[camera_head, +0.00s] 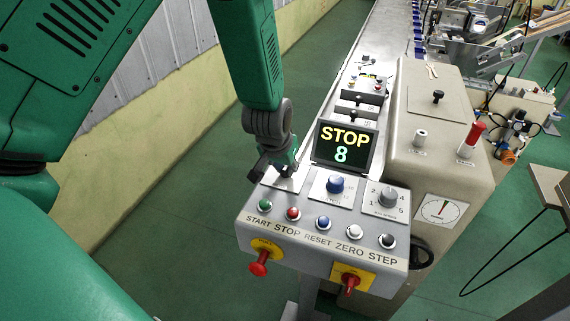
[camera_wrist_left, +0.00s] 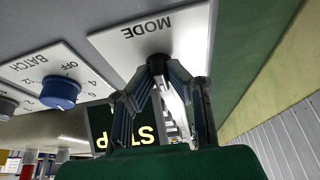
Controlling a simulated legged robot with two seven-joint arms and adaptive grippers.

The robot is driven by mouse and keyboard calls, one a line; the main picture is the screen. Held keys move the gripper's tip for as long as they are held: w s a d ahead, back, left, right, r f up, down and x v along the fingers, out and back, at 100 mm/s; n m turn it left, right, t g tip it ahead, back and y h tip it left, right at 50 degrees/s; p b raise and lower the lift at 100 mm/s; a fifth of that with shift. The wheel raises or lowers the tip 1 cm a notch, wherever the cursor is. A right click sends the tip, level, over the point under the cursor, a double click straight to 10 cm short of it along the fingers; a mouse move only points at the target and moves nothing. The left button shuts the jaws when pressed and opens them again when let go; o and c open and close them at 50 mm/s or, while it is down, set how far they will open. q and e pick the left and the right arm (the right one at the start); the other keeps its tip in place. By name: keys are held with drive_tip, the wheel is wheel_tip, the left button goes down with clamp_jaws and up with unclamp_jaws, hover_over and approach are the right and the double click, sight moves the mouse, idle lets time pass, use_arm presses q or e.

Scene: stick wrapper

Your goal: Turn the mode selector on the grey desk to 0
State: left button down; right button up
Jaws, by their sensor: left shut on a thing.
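The mode selector (camera_wrist_left: 159,57) is a dark knob on a white plate (camera_wrist_left: 112,44) lettered MODE, upside down in the left wrist view. My left gripper (camera_wrist_left: 160,70) is shut on it, with both fingertips closed around the knob. In the head view my left gripper (camera_head: 272,171) comes down onto the MODE plate (camera_head: 291,182) at the back left of the grey desk (camera_head: 256,213). The gripper covers the knob there. The knob's pointer and the plate's position marks are hidden, so I cannot read its setting. My right gripper is not in view.
A blue BATCH knob (camera_head: 335,184) and a grey dial (camera_head: 387,196) sit right of the selector. Several push buttons line the front, above two red switches on yellow plates. A display (camera_head: 345,147) reading STOP 8 stands behind.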

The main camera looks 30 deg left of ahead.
use_arm(q)
drive_tip(key=shift+w+r+n, duration=0.25)
drive_tip(key=shift+w+n, duration=0.05)
drive_tip(key=shift+w, duration=0.1)
drive_tip(key=c, duration=1.6)
unclamp_jaws()
drive_tip(key=shift+f, duration=0.15)
drive_tip(key=shift+s, duration=0.1)
